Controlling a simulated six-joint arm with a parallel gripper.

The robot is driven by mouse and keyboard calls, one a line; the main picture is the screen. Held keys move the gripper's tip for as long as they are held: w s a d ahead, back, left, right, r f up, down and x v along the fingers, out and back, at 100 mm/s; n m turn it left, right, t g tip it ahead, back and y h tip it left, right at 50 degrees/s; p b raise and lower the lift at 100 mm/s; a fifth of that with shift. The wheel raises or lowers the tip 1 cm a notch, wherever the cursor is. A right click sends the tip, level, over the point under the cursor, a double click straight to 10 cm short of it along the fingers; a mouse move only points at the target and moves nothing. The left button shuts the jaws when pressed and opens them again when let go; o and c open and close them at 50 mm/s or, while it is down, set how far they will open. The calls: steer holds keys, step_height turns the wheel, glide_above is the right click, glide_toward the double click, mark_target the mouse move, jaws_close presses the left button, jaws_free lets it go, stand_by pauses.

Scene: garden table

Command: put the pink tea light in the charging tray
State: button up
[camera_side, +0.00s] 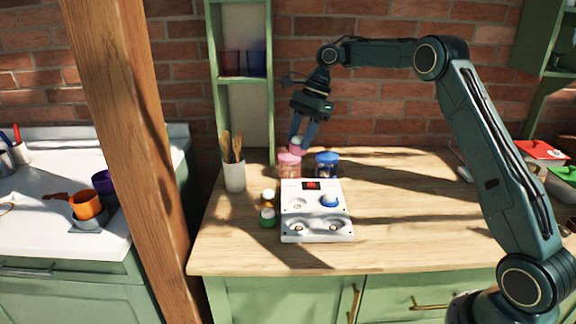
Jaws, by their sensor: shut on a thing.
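The white charging tray (288,238) lies on the wooden table, with a small red display at its back. A blue tea light (329,201) sits in its back right well; the other wells look empty. My gripper (298,141) points down behind the tray, above the pink-lidded jar. It is shut on the pink tea light (297,148), held between its fingertips. The tea light is small here, and its lower edge is close to the jar lid in the picture; I cannot tell the gap.
A pink-lidded jar (289,167) and a blue-lidded jar (327,166) stand behind the tray.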

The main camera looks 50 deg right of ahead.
steer(key=shift+f, duration=8.7)
steer(key=shift+f, duration=0.15)
steer(key=o, duration=1)
steer(key=shift+c, duration=0.2)
steer(key=v, duration=1.2)
steer(key=shift+s, duration=0.1)
